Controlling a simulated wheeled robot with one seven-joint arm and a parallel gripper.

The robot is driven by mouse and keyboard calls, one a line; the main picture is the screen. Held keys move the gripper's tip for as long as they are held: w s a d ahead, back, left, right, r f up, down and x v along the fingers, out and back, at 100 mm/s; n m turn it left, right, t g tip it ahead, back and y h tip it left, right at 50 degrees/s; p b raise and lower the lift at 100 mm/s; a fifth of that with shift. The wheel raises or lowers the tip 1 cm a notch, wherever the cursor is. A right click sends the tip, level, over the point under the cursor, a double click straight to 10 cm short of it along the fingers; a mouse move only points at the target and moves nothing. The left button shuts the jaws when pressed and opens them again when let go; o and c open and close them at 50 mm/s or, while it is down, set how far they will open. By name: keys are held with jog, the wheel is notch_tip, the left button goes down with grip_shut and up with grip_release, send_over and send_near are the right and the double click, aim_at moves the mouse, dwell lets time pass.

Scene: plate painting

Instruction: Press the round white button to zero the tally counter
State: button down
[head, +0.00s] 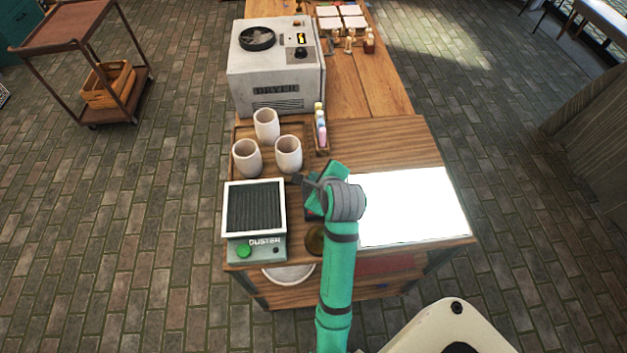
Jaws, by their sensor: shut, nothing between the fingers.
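My green arm reaches over the wooden workbench (385,135). My gripper (299,179) is small and dark at its end, shut and empty, just in front of the white cups. I cannot make out the tally counter or its round white button. My arm covers part of the bench there, and a dark shape shows beside the wrist, too hidden to name. A round brownish object (315,239) sits partly behind my arm, near the front edge.
Three white cups (266,126) stand behind my gripper. A duster box (254,208) with a green button is at left, a bright white panel (412,205) at right. A dryer (276,66) and small bottles (321,128) stand farther back.

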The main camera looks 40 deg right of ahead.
jog(key=shift+f, duration=0.45)
dwell(0.7)
jog(key=shift+r, duration=0.9)
jog(key=shift+r, duration=2.5)
jog(key=shift+w, duration=0.1)
